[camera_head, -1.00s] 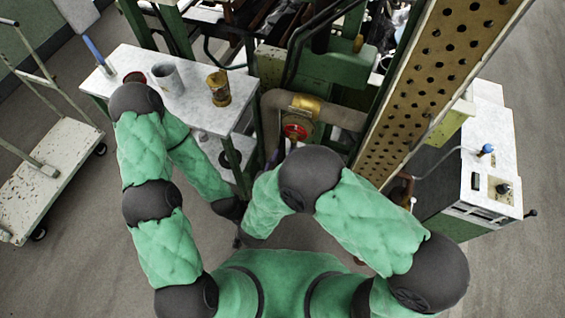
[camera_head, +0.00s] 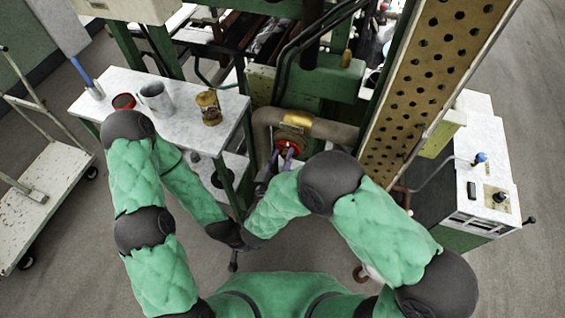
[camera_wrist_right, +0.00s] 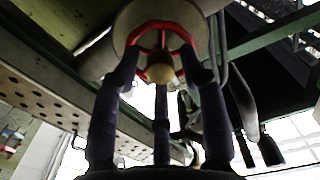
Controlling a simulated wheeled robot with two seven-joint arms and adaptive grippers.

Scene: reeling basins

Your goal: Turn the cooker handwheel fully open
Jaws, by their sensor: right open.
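The red cooker handwheel (camera_head: 287,145) sits on the front of a thick pipe with a brass-coloured section, low at the green machine. In the right wrist view the handwheel (camera_wrist_right: 160,30) shows as a red rim with spokes and a brass-coloured hub. My right gripper (camera_head: 284,157) is at the handwheel, with its purple-grey fingers spread. In the wrist view the right gripper (camera_wrist_right: 160,75) has its fingertips around the near side of the rim; firm contact cannot be told. My left gripper (camera_head: 233,258) hangs low, away from the wheel, small and dark; its jaws cannot be made out.
A white-topped table (camera_head: 180,118) on the left carries a grey mug (camera_head: 155,99), a red-rimmed bowl (camera_head: 123,101) and an hourglass-like object (camera_head: 208,107). A perforated beam (camera_head: 430,90) slants past on the right. A white cabinet (camera_head: 485,165) stands beyond it. A cart (camera_head: 45,190) is far left.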

